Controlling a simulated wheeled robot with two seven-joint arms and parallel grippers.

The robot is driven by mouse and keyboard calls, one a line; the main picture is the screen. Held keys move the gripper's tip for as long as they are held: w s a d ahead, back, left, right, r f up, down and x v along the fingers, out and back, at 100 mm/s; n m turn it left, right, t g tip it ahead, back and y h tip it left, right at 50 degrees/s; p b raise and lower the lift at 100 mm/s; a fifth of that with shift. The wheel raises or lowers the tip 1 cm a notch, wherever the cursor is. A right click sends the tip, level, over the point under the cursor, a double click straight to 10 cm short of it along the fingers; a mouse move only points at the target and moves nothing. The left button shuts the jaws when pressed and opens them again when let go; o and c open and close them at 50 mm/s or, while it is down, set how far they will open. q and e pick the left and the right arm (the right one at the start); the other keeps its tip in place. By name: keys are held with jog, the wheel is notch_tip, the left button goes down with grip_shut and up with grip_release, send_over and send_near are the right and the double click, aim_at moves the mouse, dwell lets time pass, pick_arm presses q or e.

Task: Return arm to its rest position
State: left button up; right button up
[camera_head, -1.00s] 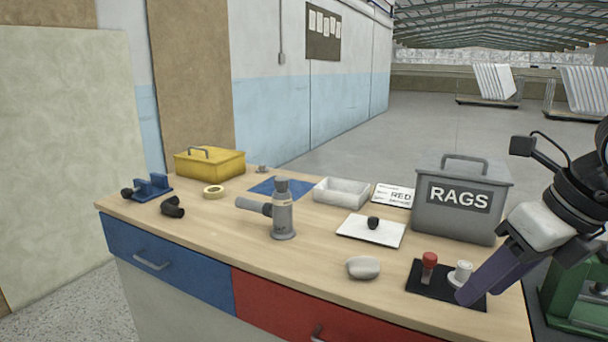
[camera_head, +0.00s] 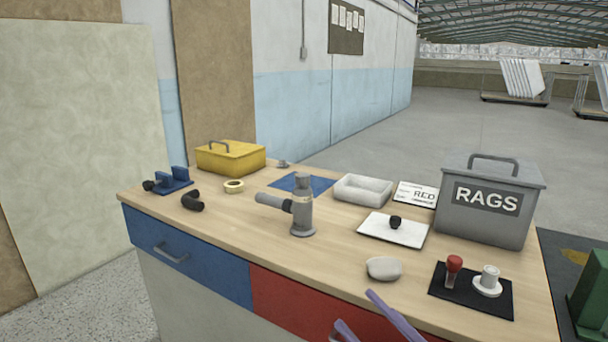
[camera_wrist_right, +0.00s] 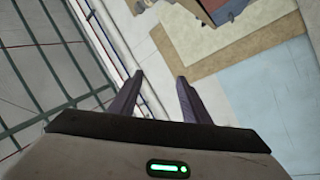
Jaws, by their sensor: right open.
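My right gripper (camera_head: 372,318) shows only as two purple fingers at the bottom edge of the head view, in front of the bench's red drawer (camera_head: 300,304). The fingers are apart with nothing between them. The rest of my right arm is out of the head view. My left gripper is not in view.
The wooden bench (camera_head: 350,258) holds a rags bin (camera_head: 484,225), a black mat (camera_head: 458,296) with a red-topped piece (camera_head: 453,270) and a white piece (camera_head: 488,280), a grey stone (camera_head: 384,268), a grey pipe fitting (camera_head: 302,212) and a yellow box (camera_head: 230,158).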

jog(key=s+d+f+m+h, duration=0.1)
jog(key=d+f+m+h, duration=0.3)
jog(key=f+m+h, duration=0.65)
jog(key=s+d+f+m+g, duration=0.1)
jog(key=s+f+g, duration=0.3)
jog(key=s+f, duration=0.5)
jog(key=s+d+f+m+g, duration=0.1)
jog(key=s+f+m+g, duration=0.2)
jog(key=s+f, duration=0.6)
notch_tip(320, 180, down, 7)
jog(key=shift+d+r+g+h, duration=0.15)
jog(key=shift+g+h, duration=0.3)
jog(key=shift+g, duration=0.05)
